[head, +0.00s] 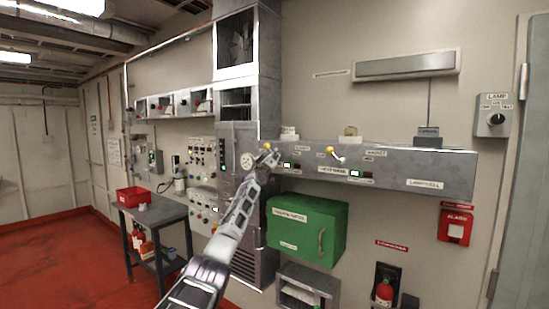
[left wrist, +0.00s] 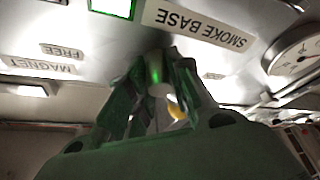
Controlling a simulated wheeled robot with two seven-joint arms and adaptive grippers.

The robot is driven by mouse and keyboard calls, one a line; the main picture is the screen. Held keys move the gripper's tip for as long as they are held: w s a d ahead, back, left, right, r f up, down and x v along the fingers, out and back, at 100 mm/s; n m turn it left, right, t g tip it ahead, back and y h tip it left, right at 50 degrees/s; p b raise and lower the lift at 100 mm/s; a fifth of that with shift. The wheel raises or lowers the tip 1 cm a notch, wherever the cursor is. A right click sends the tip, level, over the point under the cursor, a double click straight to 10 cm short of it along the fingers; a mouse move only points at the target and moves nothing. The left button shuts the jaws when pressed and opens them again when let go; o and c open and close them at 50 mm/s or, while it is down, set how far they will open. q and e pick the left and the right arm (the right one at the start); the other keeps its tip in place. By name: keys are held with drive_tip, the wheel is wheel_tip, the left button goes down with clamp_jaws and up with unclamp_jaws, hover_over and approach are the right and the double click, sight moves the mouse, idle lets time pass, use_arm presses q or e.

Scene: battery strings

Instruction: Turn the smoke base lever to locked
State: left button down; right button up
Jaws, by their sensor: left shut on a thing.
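The smoke base lever shows its yellow knob (head: 267,146) at the left end of the grey wall unit (head: 400,170). My left gripper (head: 271,160) is at this lever and hides most of it. In the left wrist view the gripper (left wrist: 160,75) is shut on the lever, with a pale shaft between the fingers and the yellow knob (left wrist: 175,109) behind them. The SMOKE BASE label (left wrist: 198,22) appears upside down just beyond the fingertips. Smaller labels reading MAGNET and FREE (left wrist: 62,52) are at the left. My right gripper is not in view.
A second lever with a yellow knob (head: 329,149) sits farther right on the unit. A green cabinet (head: 306,231) hangs below the unit. A round gauge (left wrist: 294,54) is beside the label. A dark table (head: 155,212) with a red bin (head: 133,196) stands at the left.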

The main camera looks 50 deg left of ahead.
use_arm(q)
drive_tip(key=c, duration=1.3)
unclamp_jaws()
drive_tip(key=shift+s+d+f, duration=0.1)
drive_tip(key=shift+d+f, duration=0.05)
drive_tip(key=shift+d, duration=0.05)
drive_tip(key=v, duration=1.1)
drive_tip(key=shift+s, duration=0.3)
drive_tip(key=shift+f, duration=0.1)
